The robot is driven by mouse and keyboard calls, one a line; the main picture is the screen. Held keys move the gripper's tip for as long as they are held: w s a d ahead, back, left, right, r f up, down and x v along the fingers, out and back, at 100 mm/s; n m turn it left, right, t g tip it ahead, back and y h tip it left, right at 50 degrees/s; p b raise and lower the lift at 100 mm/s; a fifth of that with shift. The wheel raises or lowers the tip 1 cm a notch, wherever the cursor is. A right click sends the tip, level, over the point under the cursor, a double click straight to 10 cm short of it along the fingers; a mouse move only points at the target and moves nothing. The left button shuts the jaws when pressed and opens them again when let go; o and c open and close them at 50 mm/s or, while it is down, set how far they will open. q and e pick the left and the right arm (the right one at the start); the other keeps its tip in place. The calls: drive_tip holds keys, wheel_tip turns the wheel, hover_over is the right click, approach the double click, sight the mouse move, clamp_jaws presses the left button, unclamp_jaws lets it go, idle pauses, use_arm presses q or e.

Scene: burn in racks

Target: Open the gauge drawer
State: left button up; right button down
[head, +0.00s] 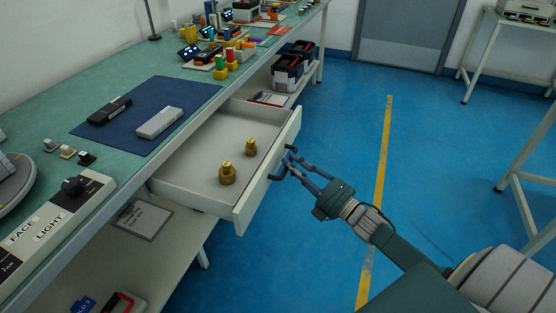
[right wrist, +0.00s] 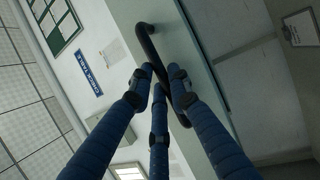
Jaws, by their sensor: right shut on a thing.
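The gauge drawer (head: 190,183) stands pulled out from the workbench in the head view, with its inside showing. Two brass gauge pieces (head: 227,173) stand upright in it. Its black handle (head: 279,170) is on the front panel; it also shows in the right wrist view (right wrist: 149,45). My right gripper (head: 289,162) is at the drawer front, its blue fingers shut on the handle. In the right wrist view the fingers (right wrist: 163,82) close around the handle bar. My left gripper is not in view.
The green bench top (head: 125,85) holds a dark blue mat (head: 140,110) with two small devices above the drawer. A face light control box (head: 60,220) is at the near left. Blue floor right of the drawer is clear up to another table (head: 505,40).

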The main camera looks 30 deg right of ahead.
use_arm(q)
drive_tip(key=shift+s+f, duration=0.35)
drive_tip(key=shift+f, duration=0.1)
use_arm(e)
drive_tip(key=shift+s+d, duration=0.35)
drive_tip(key=shift+s, duration=0.25)
drive_tip(key=shift+f, duration=0.1)
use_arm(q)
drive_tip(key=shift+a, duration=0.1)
use_arm(e)
drive_tip(key=c, duration=1.6)
unclamp_jaws()
drive_tip(key=v, duration=1.2)
